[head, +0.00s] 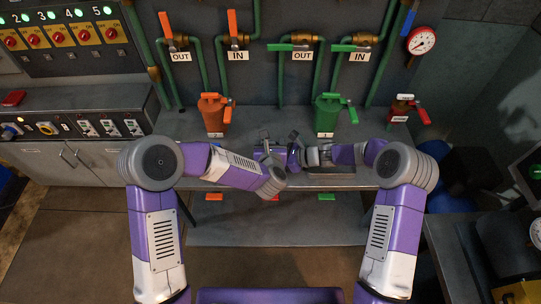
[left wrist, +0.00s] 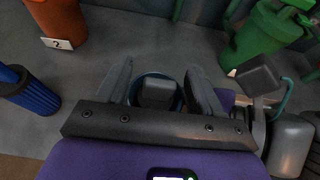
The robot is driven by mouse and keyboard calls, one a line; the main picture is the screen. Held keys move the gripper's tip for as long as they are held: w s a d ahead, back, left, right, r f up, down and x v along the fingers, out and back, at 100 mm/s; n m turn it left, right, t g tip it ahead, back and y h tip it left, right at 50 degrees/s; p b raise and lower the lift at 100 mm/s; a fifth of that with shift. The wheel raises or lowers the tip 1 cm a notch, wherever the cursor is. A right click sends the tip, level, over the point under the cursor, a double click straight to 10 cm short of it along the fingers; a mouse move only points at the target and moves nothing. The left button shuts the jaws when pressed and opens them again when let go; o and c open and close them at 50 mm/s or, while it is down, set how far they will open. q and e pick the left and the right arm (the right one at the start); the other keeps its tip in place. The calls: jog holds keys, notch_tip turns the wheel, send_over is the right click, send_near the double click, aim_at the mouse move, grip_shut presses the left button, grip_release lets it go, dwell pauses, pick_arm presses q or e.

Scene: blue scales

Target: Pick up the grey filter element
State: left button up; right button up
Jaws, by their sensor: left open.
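My left gripper (left wrist: 158,82) is open in the left wrist view, its two dark fingers apart and pointing down at the bench. Between them is a small grey block-shaped top (left wrist: 157,90) with a round blue rim around it; I cannot tell for sure that this is the grey filter element. No finger clearly touches it. In the head view my left gripper (head: 293,142) is small and dark over the middle of the bench. My right gripper (head: 318,156) is close to its right, its fingers hard to make out.
A blue ribbed cylinder (left wrist: 30,92) lies left of my left gripper. An orange canister (head: 213,114) and a green canister (head: 327,114) stand behind on the grey bench (head: 170,122). Pipes line the back wall.

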pick_arm(q)
grip_shut()
dwell(0.4)
jog(key=shift+r, duration=0.1)
notch_tip(320, 180, up, 18)
dwell(0.4)
pick_arm(e)
jog(key=o, duration=0.9)
